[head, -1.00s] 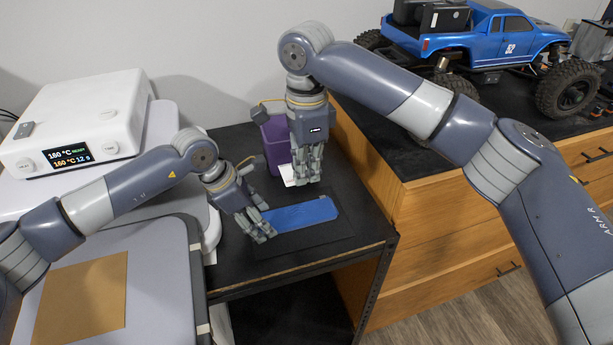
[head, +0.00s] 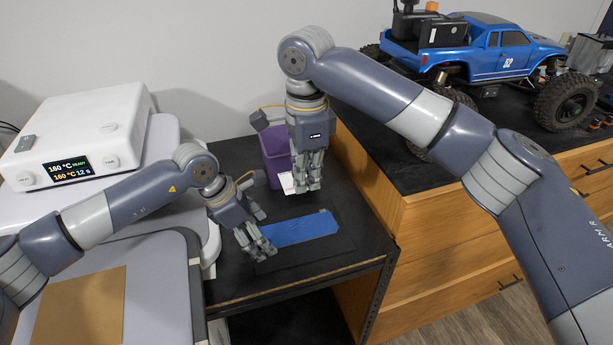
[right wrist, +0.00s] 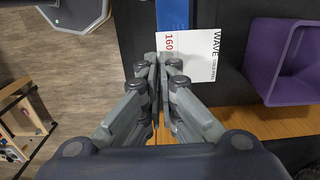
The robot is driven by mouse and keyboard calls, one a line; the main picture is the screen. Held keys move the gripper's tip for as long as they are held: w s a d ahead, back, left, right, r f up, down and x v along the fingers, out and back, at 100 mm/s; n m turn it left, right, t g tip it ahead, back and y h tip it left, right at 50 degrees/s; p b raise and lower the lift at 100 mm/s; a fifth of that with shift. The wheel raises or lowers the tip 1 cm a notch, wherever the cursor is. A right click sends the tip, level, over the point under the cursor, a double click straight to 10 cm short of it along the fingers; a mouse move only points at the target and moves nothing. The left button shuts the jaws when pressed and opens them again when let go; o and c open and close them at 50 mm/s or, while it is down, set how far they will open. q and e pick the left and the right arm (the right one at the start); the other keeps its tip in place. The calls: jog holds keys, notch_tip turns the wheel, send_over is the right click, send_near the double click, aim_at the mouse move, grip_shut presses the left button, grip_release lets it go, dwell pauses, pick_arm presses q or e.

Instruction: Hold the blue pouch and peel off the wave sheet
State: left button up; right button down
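The blue pouch (head: 300,228) lies flat on the dark mat of the small black table; its end also shows in the right wrist view (right wrist: 173,14). My left gripper (head: 260,230) is at the pouch's left end, fingers spread apart, one beyond the pouch and others on the near side. Whether they touch it is unclear. My right gripper (head: 307,187) points down above the far side of the pouch, fingers shut. The white wave sheet (head: 287,183), printed WAVE and 160 (right wrist: 200,52), is pinched at its edge between those fingertips, apart from the pouch.
A purple bin (head: 275,147) stands behind my right gripper. A white heat-press controller (head: 80,125) is at left, with a brown sheet (head: 80,308) on the press. A blue truck (head: 490,50) stands on the wooden cabinet at right. The table's front part is clear.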

pick_arm(q)
jog(key=shift+r, duration=0.1)
jog(key=v, duration=1.1)
jog(key=shift+a+r, duration=0.25)
jog(key=shift+r, duration=0.1)
